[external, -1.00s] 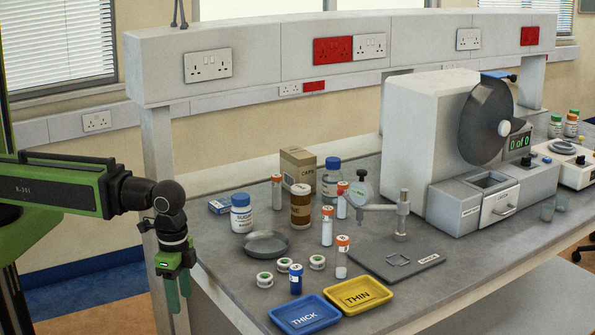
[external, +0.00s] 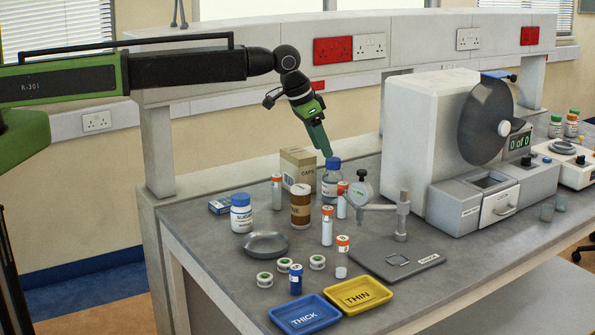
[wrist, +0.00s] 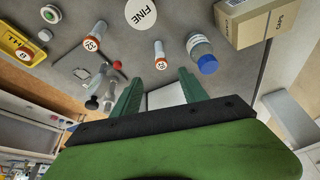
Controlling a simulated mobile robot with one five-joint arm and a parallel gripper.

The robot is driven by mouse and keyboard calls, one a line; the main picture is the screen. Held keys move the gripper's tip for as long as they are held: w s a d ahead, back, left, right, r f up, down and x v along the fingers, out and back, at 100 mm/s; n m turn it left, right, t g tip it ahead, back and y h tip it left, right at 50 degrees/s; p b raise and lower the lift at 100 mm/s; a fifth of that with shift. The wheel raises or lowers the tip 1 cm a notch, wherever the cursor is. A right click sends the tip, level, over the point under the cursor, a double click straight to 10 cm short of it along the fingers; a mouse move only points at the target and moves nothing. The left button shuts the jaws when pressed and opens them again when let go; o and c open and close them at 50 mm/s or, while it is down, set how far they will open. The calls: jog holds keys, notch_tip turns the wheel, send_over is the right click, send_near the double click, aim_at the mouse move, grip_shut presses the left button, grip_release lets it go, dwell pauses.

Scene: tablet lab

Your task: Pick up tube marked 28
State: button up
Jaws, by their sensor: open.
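Several white tubes with orange caps stand on the bench; the cap numbers are too small or blurred for me to tell which is 28. One tube (external: 342,203) is beside the blue-capped bottle and shows in the wrist view (wrist: 160,60). Another tube (external: 327,230) is nearer the front, also in the wrist view (wrist: 98,31). A third tube (external: 341,262) stands by the yellow tray, and a fourth tube (external: 277,195) is at the back left. My gripper (external: 327,155) is open and empty, pointing down above the back of the bench; its fingers show in the wrist view (wrist: 158,85).
The blue-capped bottle (external: 332,186), brown jar (external: 300,212) and cardboard box (external: 298,168) crowd the back. A dial gauge stand (external: 402,225) is close right of the tubes. The yellow tray (external: 385,297) and blue tray (external: 336,317) are at the front edge.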

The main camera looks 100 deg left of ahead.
jog(key=b, duration=1.2)
send_near(342, 199)
jog(key=a+x, duration=0.1)
jog(key=x, duration=0.5)
jog(key=b+x, duration=0.4)
jog(key=shift+s+a+f+b, duration=0.1)
jog(key=shift+a+f+b, duration=0.1)
jog(key=shift+f+b, duration=0.15)
jog(key=shift+r, duration=0.2)
grip_shut()
